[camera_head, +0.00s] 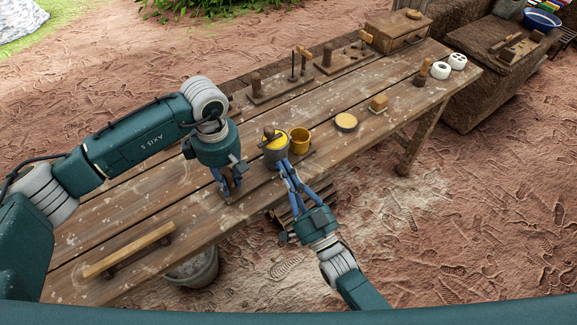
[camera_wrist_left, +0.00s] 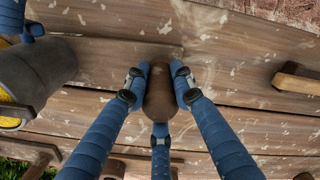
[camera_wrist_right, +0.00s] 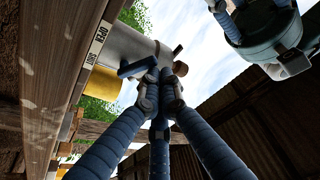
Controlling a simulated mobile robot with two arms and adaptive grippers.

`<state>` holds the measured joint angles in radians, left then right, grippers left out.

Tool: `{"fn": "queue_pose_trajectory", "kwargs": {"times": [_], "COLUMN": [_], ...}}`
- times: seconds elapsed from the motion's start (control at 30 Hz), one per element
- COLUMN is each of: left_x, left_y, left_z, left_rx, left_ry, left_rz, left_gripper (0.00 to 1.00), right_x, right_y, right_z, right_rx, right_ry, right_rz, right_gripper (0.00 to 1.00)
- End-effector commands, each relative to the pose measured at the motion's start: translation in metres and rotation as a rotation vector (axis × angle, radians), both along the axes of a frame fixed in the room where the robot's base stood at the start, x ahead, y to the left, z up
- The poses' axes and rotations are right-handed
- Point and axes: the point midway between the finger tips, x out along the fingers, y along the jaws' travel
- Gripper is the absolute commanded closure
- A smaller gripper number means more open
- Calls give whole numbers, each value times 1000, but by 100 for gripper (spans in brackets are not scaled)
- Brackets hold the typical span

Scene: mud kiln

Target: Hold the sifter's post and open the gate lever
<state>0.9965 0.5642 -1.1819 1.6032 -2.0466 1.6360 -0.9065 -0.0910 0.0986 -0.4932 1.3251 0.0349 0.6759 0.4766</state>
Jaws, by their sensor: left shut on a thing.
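The sifter is a grey drum (camera_head: 275,149) with yellow contents and a wooden piece on top, beside the table's front edge. My left gripper (camera_head: 228,184) is shut around a brown upright post (camera_wrist_left: 160,97) left of the drum; its fingers flank the post in the left wrist view. My right gripper (camera_head: 287,168) is low at the drum's front side. In the right wrist view, its fingertips (camera_wrist_right: 162,82) are close together by a dark blue-grey bar (camera_wrist_right: 137,67), probably the gate lever. Contact there is unclear. OPEN and SHUT labels (camera_wrist_right: 97,42) show on a strip nearby.
A yellow cup (camera_head: 299,141) stands right of the drum. A wooden bar (camera_head: 130,250) is front left, with a bucket (camera_head: 195,270) below the table. The table centre-left is partly clear.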

Motion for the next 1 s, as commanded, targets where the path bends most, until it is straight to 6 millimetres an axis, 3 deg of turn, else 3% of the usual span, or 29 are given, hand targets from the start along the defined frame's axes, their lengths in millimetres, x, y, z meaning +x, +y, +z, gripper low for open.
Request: {"fn": "queue_pose_trajectory", "kwargs": {"times": [0.27, 0.53, 0.8, 1.0], "left_x": [1, 1, 1, 1], "left_y": [-1, -1, -1, -1], "left_z": [1, 1, 1, 1], "left_rx": [-4, -3, -1, -2], "left_ry": [-2, -2, -2, -3], "left_rz": [-1, -1, 0, 0], "left_gripper": [100, 100, 100, 100], "right_x": [0, 13, -42, -66], "right_y": [0, -18, -44, -56], "right_z": [1, 36, 14, 7], "right_rx": [-1, -5, -4, -2], "right_ry": [1, -6, 5, 2], "right_rz": [1, 1, 1, 1], "right_gripper": [100, 100, 100, 100]}}
